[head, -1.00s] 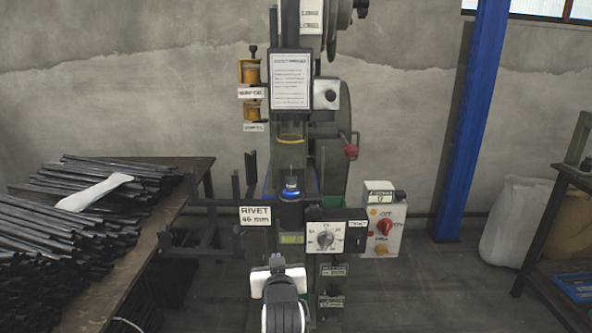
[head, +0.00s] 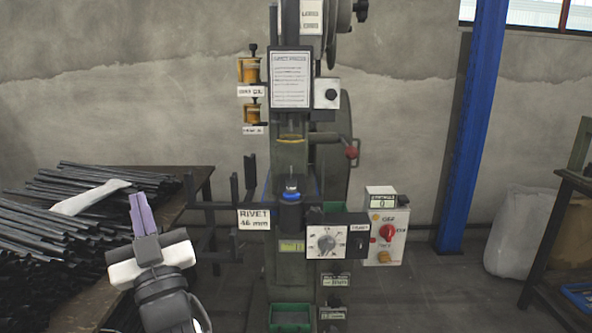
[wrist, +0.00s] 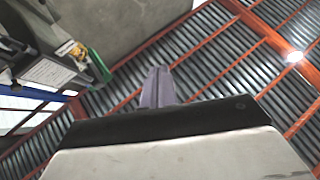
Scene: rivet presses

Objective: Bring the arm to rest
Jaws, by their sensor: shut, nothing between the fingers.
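My gripper (head: 141,212) is at the lower left in the head view. Its two pale purple fingers are together, pointing up, with nothing between them. In the wrist view the shut fingers (wrist: 157,88) point up toward the corrugated roof. The gripper is apart from the rivet press (head: 290,180), which stands upright in the middle. My arm's lower links run out of the bottom of the head view.
A table with stacked dark metal bars (head: 60,235) and a pale cloth-like item (head: 90,197) lies left, behind my gripper. A control box (head: 386,232) is on the press's right. A blue column (head: 472,130) and a rack (head: 560,220) stand right.

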